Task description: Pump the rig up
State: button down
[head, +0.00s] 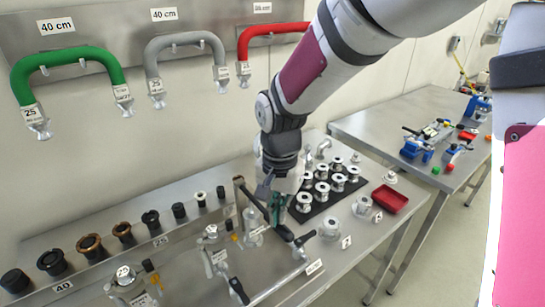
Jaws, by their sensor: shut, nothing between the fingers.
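My gripper (278,212) points down over the steel bench (183,232), with its fingers shut and empty. A dark lever-like bar (252,200) passes close beside the fingers; I cannot tell whether they touch. The rig parts stand along the front of the bench: a metal pipe (279,284) with black handles, and valve bodies (213,252) with orange-tipped levers. A dark part with a round black end (306,238) sits just below the gripper. No part is clearly recognisable as a pump, and the gripper hides some of this area.
A black mat (323,208) with several metal flanged fittings and a red tray (389,199) lie right of the gripper. Black and bronze rings (123,231) line the back left. Green (70,59), grey and red hoses hang on the wall. A second table (400,111) holds blue tools.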

aim_at(279, 232)
jog(key=shift+f+b, duration=0.75)
jog(key=shift+f, duration=2.45)
jog(key=shift+s+r+p, duration=0.1)
jog(key=shift+r+p, duration=1.5)
jog(key=shift+r, duration=1.65)
jog(key=shift+d+r, duration=0.15)
jog(key=shift+r, duration=0.15)
jog(key=s+d+r+n+t+b, duration=0.2)
jog(key=s+d+r+n+t, duration=0.3)
jog(key=s+d+r, duration=1)
jog(key=shift+s+d+r+t, duration=0.25)
jog(key=shift+s+d+t, duration=0.05)
jog(key=shift+s+d, duration=0.1)
jog(key=shift+w, duration=0.1)
